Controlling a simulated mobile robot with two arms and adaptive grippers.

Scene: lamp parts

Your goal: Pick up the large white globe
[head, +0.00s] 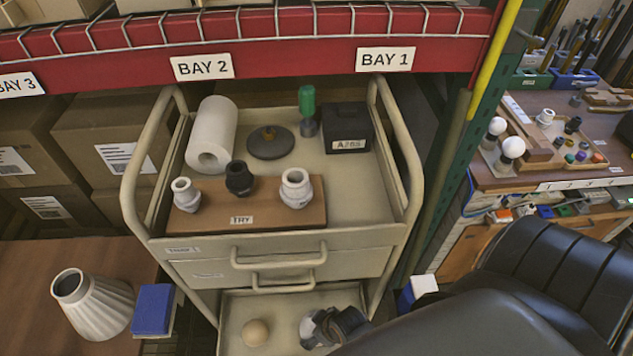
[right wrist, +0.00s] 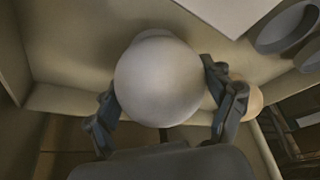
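A large white globe (right wrist: 158,82) fills the middle of the right wrist view. My right gripper (right wrist: 160,85) has one finger on each side of it, both at or very near its surface. I cannot tell whether they press on it or stand slightly apart. In the head view my right gripper (head: 328,326) is low over the cart's bottom shelf, and the globe is mostly hidden there by gripper and arm. A smaller beige ball (head: 255,333) lies to its left; it also shows behind one finger in the right wrist view (right wrist: 255,102). My left gripper is not in view.
The cart's bottom shelf (head: 235,305) has a raised rim, with drawers above. The top tray holds a paper roll (head: 212,135), a board (head: 248,218) with several sockets, a dark disc base (head: 270,143) and a black box (head: 348,128).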

